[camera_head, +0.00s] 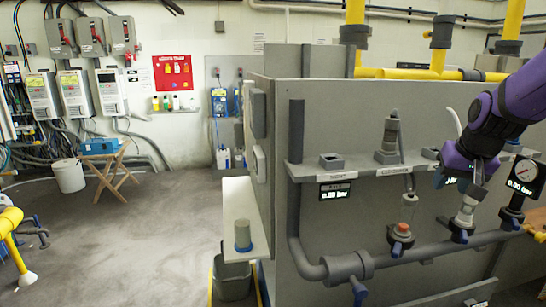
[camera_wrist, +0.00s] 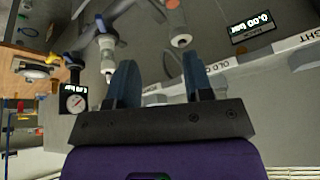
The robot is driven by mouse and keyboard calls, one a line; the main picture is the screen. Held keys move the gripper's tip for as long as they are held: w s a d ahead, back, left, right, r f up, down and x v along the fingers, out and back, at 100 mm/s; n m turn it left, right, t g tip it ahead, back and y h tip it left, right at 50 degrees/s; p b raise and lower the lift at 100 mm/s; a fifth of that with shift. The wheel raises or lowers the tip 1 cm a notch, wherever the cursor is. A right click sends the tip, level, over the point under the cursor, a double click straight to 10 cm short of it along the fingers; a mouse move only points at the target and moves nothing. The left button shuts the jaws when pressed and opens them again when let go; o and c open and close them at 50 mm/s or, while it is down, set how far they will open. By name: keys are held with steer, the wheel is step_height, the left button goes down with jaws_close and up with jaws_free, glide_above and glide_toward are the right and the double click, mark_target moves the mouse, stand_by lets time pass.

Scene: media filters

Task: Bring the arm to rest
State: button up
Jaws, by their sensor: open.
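My purple arm comes in from the upper right of the head view. My gripper (camera_head: 458,183) hangs in front of the grey tank panel, close above a pale tapered fitting (camera_head: 466,212) on the pipe. In the wrist view, the two dark blue fingers of my gripper (camera_wrist: 158,78) are spread apart with nothing between them. I cannot tell from the head view how much gap there is between the fingertips and the fitting.
A grey pipe (camera_head: 440,249) with valves runs below. A pressure gauge (camera_head: 525,172) stands close at right. A grey canister (camera_head: 389,138) stands on the labelled shelf (camera_head: 308,171). The floor (camera_head: 130,235) at left is largely clear.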

steer(key=s+a+r+n, duration=0.2)
steer(key=s+a+r, duration=0.1)
steer(key=s+a, duration=0.4)
steer(key=s+a+r+n, duration=0.2)
steer(key=s+a, duration=0.4)
steer(key=s, duration=0.5)
steer(key=shift+s+a+r+y, duration=0.35)
steer(key=shift+a+r+y, duration=0.05)
steer(key=shift+d, duration=0.1)
steer(key=shift+c, duration=0.4)
